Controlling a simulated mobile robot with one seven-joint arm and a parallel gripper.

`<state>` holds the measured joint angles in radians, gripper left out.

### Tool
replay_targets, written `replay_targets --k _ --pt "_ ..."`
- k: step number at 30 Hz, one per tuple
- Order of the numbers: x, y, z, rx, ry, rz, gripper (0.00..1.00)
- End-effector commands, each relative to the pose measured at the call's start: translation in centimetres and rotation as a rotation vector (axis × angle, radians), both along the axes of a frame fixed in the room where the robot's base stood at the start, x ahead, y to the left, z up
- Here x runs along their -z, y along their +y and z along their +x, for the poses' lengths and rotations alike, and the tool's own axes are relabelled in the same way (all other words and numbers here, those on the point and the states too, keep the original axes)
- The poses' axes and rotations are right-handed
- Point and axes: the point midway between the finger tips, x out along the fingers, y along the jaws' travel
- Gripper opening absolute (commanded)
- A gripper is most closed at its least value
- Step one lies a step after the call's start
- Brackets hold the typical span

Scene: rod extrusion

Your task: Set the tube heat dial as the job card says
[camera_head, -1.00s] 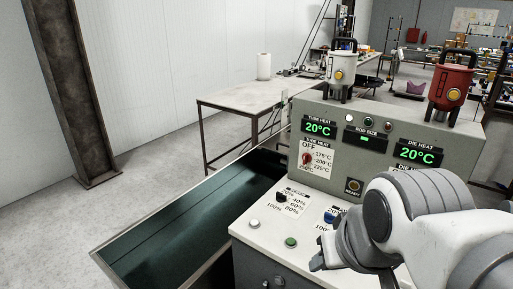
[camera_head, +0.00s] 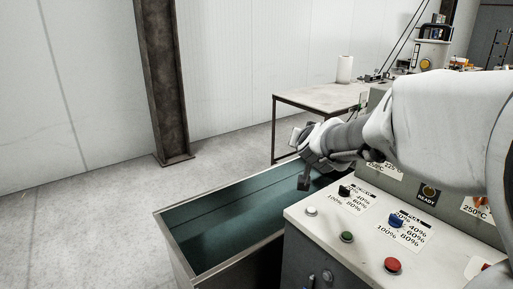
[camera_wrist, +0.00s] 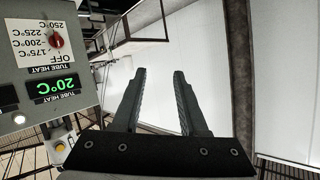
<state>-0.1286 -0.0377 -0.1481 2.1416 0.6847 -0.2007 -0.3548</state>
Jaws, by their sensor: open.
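The tube heat dial (camera_wrist: 57,40) is a red knob on a white scale plate, upside down at the upper left of the wrist view. Its scale reads 175, 200, 225 and 250°C; I cannot tell its exact pointer setting. In the head view my arm hides the dial; only the scale's lower edge (camera_head: 383,169) shows. My gripper (camera_wrist: 160,75) is open and empty, apart from the dial and to its side. In the head view my gripper (camera_head: 304,182) hangs over the trough. I cannot make out a job card.
A dark green trough (camera_head: 165,225) lies left of the grey machine. Its white deck (camera_head: 350,232) has green and red buttons and black and blue selectors. A table (camera_head: 300,98) stands behind.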

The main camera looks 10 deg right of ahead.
Motion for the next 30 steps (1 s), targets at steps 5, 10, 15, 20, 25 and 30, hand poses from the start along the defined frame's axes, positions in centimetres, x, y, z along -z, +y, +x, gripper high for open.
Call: replay_targets --k 5,10,15,20,25,30 --pt "4.3 -4.7 4.4 0.223 -0.085 -0.077 0.42" --pt "8.1 -9.2 6.2 0.455 -0.136 -0.198 0.42" --pt "11.3 -12.4 6.1 0.656 -0.155 -0.329 0.42" --pt "13.0 -13.8 5.3 0.774 -0.159 -0.414 0.42" --pt "13.4 -14.7 5.1 0.820 -0.159 -0.448 0.42" --pt "13.5 -16.7 6.1 0.824 -0.160 -0.450 0.42"
